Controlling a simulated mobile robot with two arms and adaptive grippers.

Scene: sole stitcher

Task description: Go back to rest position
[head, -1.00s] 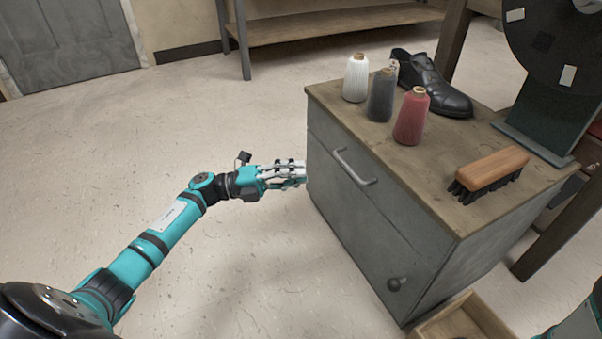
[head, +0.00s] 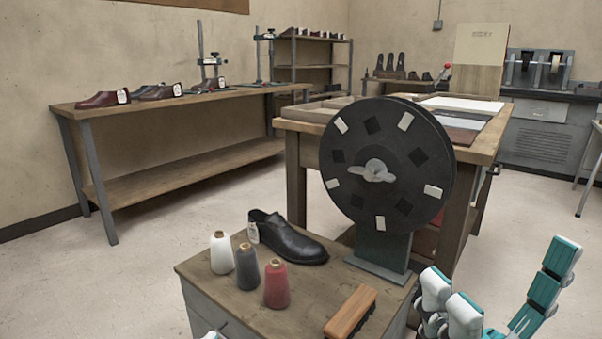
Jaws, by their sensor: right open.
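My right gripper (head: 500,266) is at the lower right of the head view, close to the camera. Its teal and white fingers point up and are spread wide apart, with nothing between them. It is in front of and to the right of the small cabinet (head: 312,311).
The cabinet top holds white (head: 221,254), grey (head: 247,268) and red (head: 277,285) thread spools, a black shoe (head: 290,243), a brush (head: 350,312) and a large dark disc on a stand (head: 385,160). A long bench (head: 180,101) stands at the back left. Floor at left is clear.

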